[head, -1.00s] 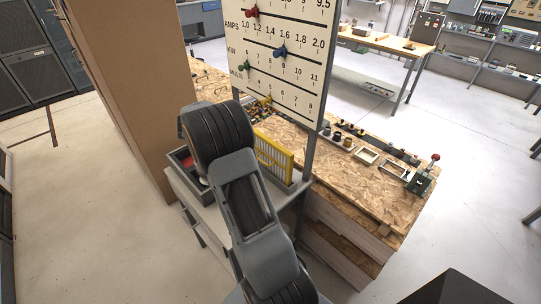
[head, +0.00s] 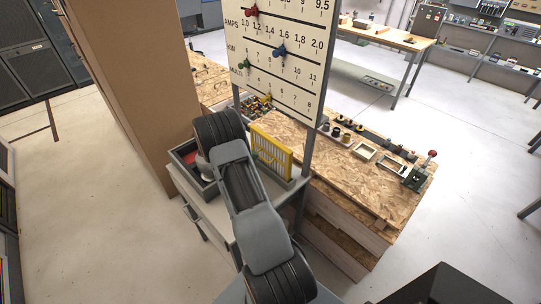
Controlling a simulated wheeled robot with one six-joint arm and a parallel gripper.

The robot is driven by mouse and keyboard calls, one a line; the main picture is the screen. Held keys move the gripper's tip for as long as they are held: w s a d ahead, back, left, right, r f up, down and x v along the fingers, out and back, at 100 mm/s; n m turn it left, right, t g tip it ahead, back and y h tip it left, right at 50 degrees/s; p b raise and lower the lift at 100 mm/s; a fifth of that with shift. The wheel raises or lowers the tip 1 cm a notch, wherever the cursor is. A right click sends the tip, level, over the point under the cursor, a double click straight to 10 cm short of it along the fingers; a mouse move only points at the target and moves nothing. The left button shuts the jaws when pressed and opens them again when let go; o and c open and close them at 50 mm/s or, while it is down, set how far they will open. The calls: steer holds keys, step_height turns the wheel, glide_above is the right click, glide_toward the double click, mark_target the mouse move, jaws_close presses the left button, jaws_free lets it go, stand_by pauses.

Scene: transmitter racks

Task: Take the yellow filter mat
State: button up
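The yellow filter mat (head: 271,150) stands upright on a small grey cart top, below the white scale board. It has a yellow frame and pale upright slats. My arm reaches up from the bottom of the view and hides part of the cart just left of the mat. My gripper cannot be made out; it is hidden behind my own arm links. I cannot tell whether it touches the mat.
A grey bin (head: 188,160) with something red in it sits left of my arm. The scale board (head: 283,50) hangs on posts behind the mat. A wooden workbench (head: 335,185) with small parts stands to the right, and a tall brown panel (head: 128,75) to the left. Open floor lies at the left.

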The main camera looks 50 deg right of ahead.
mark_target(262, 158)
steer(key=shift+p+x, duration=0.75)
steer(key=shift+x, duration=1.8)
jaws_close()
steer(key=shift+r, duration=0.15)
